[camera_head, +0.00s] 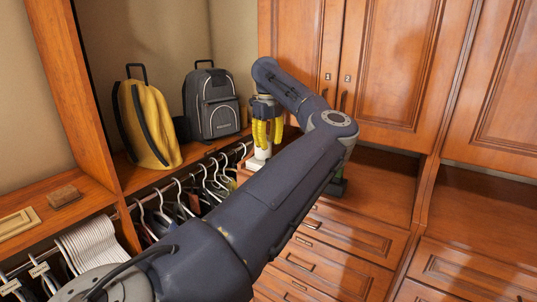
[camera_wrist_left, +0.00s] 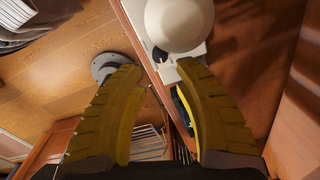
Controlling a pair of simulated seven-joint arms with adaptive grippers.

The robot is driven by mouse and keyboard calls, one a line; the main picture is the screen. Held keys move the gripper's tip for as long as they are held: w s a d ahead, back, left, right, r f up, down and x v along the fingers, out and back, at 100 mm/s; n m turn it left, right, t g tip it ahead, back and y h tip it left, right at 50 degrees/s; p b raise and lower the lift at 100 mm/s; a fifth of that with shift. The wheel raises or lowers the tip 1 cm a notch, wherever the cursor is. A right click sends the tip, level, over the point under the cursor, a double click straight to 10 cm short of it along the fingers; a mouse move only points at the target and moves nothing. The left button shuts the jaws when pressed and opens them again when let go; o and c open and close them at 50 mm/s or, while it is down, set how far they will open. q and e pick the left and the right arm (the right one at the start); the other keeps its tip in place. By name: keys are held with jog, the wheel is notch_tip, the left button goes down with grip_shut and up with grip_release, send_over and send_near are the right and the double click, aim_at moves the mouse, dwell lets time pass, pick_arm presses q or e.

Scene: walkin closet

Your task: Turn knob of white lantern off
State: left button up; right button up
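The white lantern (camera_head: 262,154) stands on the wooden drawer unit, right of the hanging rail, in the head view. It is partly hidden by my left gripper and arm. In the left wrist view the lantern (camera_wrist_left: 178,24) shows as a rounded white top above a pale base, at the upper middle. My left gripper (camera_head: 267,133) points down right at the lantern, its yellow fingers apart. In the left wrist view the gripper (camera_wrist_left: 156,72) is open, with the right fingertip close to the lantern's base; contact cannot be told. My right gripper is not in view.
A yellow backpack (camera_head: 152,122) and a grey backpack (camera_head: 212,104) stand on the shelf to the left. Clothes hangers (camera_head: 165,215) hang below it. Wooden cabinet doors (camera_head: 400,70) rise behind the gripper. A dark green thing (camera_head: 339,187) is partly hidden behind my arm.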

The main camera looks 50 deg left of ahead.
pick_arm(q)
jog(key=shift+r, duration=2.45)
jog(key=shift+o, duration=1.4)
jog(key=shift+r, duration=0.3)
notch_tip(320, 180, up, 5)
jog(key=m, duration=0.7)
notch_tip(320, 180, down, 18)
jog(key=shift+w+r, duration=0.1)
jog(key=shift+r, duration=0.05)
jog(key=shift+c, duration=0.3)
